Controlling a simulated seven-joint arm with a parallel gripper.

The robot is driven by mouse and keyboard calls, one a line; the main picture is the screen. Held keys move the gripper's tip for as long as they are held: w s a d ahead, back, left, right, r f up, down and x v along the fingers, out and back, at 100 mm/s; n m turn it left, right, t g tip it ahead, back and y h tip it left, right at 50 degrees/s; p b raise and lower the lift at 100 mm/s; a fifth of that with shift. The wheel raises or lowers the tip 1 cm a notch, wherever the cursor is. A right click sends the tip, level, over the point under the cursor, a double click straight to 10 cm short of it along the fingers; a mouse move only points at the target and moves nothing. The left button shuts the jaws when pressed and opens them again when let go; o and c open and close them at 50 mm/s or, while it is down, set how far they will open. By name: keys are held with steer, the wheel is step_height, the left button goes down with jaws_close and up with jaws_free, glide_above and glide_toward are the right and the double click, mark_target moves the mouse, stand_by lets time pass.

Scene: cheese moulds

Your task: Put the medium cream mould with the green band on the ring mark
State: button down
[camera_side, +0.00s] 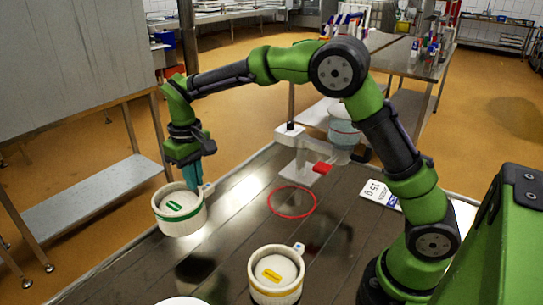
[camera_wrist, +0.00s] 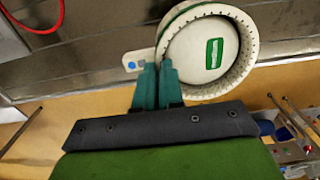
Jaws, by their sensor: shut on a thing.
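The cream mould with a green band and green label (camera_side: 180,211) is at the left in the side view, apparently held above the dark table, with a dark patch on the table below it. It fills the upper middle of the wrist view (camera_wrist: 212,52). My gripper (camera_side: 193,182) is shut on the mould's side tab; in the wrist view its teal fingertips (camera_wrist: 158,66) meet at the tab. The red ring mark (camera_side: 292,202) lies bare on the table to the right of the mould. Part of the ring shows at the wrist view's top left corner (camera_wrist: 38,30).
A cream mould with a yellow label (camera_side: 276,272) stands at the front. A white stand with a red part (camera_side: 305,165) is just behind the ring. A white printed card (camera_side: 380,194) lies at the right. A white rim (camera_side: 182,300) shows at the bottom edge.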

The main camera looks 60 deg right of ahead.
steer(key=shift+m, duration=0.5)
steer(key=d+r, duration=0.3)
steer(key=d, duration=0.1)
steer(key=shift+w+r, duration=0.15)
steer(key=shift+w, duration=0.2)
steer(key=s+d+r+m, duration=0.2)
steer(key=d+r, duration=0.1)
steer(key=d, duration=0.9)
step_height(320, 180, up, 4)
steer(key=n, duration=0.1)
glide_above(303, 159)
steer(key=s+a, duration=0.2)
steer(key=a, duration=0.4)
step_height(303, 159, down, 18)
steer(key=s+n, duration=0.1)
steer(key=n, duration=0.1)
steer(key=shift+s+d+f, duration=0.1)
